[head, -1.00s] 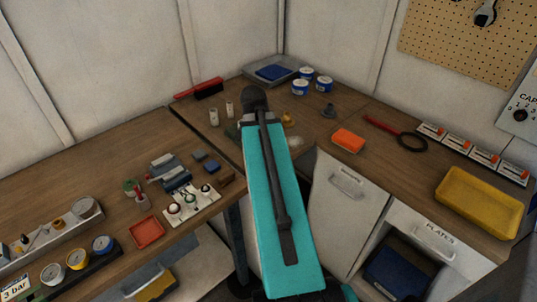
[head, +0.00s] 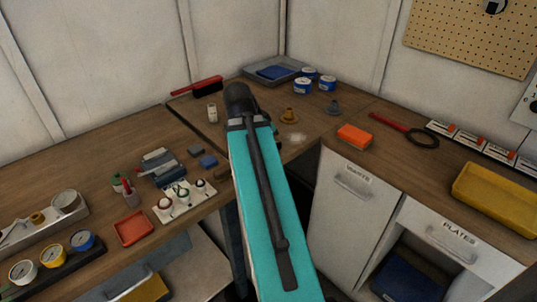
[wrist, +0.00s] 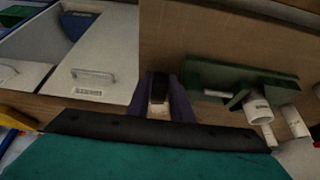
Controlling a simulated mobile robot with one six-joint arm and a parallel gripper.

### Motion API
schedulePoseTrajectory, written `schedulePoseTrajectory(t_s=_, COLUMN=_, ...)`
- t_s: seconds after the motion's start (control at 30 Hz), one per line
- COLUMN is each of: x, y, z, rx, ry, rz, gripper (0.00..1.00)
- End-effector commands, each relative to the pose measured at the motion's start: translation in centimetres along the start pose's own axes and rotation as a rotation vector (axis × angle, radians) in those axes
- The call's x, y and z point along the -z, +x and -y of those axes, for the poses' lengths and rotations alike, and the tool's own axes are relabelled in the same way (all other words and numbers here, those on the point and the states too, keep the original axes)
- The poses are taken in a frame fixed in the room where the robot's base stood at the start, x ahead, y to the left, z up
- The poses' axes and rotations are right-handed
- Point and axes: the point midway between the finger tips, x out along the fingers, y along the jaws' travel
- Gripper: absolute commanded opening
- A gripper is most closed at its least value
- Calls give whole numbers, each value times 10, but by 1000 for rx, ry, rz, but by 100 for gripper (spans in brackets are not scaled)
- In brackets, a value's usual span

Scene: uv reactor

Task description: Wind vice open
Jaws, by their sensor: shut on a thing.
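The green vice (wrist: 238,78) is in the wrist view, on the wooden bench right of my gripper. My gripper (wrist: 158,100) shows as two dark fingers just left of the vice, shut on a small pale-topped piece, seemingly the vice handle. Most of that piece is hidden between the fingers. In the head view my arm covers the gripper and most or all of the vice.
A white cylinder (head: 212,112) and a brass-coloured piece (head: 289,116) stand near my arm. Blue-and-white tins (head: 303,86) and a grey tray (head: 262,72) are in the corner. An orange block (head: 354,136) and yellow tray (head: 497,198) lie right. Several gauges (head: 78,243) are at left.

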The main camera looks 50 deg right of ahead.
Motion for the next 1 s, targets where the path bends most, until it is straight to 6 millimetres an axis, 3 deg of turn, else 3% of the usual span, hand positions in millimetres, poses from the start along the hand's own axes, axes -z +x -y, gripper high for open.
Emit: schedulePoseTrajectory(t_s=1.0, x=-4, y=7, z=2, rx=7, ry=2, rz=-259, gripper=0)
